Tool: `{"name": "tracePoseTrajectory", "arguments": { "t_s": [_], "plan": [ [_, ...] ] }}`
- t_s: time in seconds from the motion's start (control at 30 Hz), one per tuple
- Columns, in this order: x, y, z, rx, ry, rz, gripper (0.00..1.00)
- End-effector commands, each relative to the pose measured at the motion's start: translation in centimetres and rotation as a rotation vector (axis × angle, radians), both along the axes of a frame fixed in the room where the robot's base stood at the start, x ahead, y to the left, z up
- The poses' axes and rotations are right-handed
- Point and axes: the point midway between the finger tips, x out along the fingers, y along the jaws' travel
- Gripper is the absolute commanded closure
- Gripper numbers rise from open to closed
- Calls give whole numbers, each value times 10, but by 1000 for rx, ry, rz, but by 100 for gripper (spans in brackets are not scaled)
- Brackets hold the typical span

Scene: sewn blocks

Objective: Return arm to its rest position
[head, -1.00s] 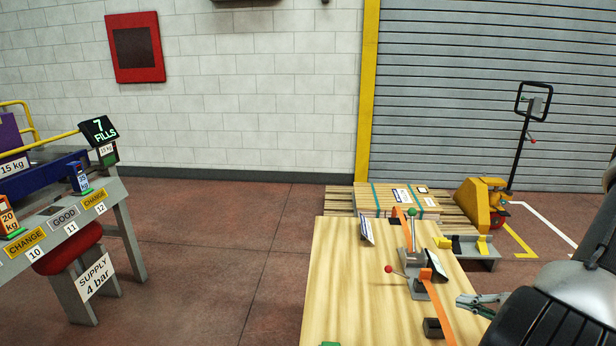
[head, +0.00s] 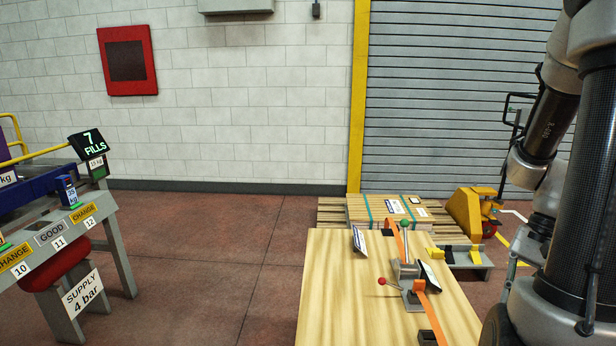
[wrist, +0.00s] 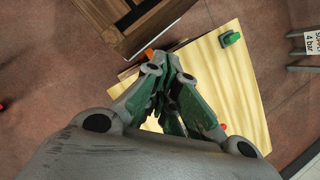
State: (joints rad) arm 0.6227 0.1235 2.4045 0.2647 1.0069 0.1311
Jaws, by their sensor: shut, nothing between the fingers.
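My arm (head: 560,110) stands folded upward along the right side of the head view. Its links rise past the top edge of the picture. My gripper (wrist: 172,72) shows in the wrist view with its worn green and grey fingers together and nothing between them. It hangs above the pale wooden bench top, apart from it as far as I can tell. In the head view I cannot make out the fingers.
The wooden bench (head: 335,290) carries a clamp fixture (head: 408,275) with red and green knobs and an orange strap. Pallets (head: 335,213) and a yellow pallet truck (head: 463,213) stand behind. A filling station (head: 60,235) is at left. Floor between is clear.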

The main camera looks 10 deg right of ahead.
Motion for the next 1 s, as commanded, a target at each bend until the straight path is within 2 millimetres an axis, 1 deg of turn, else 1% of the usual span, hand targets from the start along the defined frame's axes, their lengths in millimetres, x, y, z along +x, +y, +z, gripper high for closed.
{"name": "tracePoseTrajectory", "arguments": {
  "t_s": [0.03, 0.1, 0.2, 0.27, 0.3, 0.4, 0.5, 0.6, 0.67, 0.8, 1.0],
  "plan": [
    [2, 3, 17, -57, -60, 117, 100],
    [3, 6, 38, -131, -131, 274, 100],
    [5, 13, 68, -238, -231, 461, 100],
    [6, 19, 86, -300, -290, 548, 100],
    [7, 25, 97, -338, -333, 596, 100],
    [7, 40, 122, -411, -443, 699, 100],
    [8, 58, 142, -450, -554, 766, 100],
    [9, 71, 158, -471, -644, 817, 100],
    [10, 78, 164, -475, -679, 842, 100],
    [12, 84, 165, -466, -690, 869, 100],
    [12, 84, 165, -467, -690, 867, 100]
  ]
}}
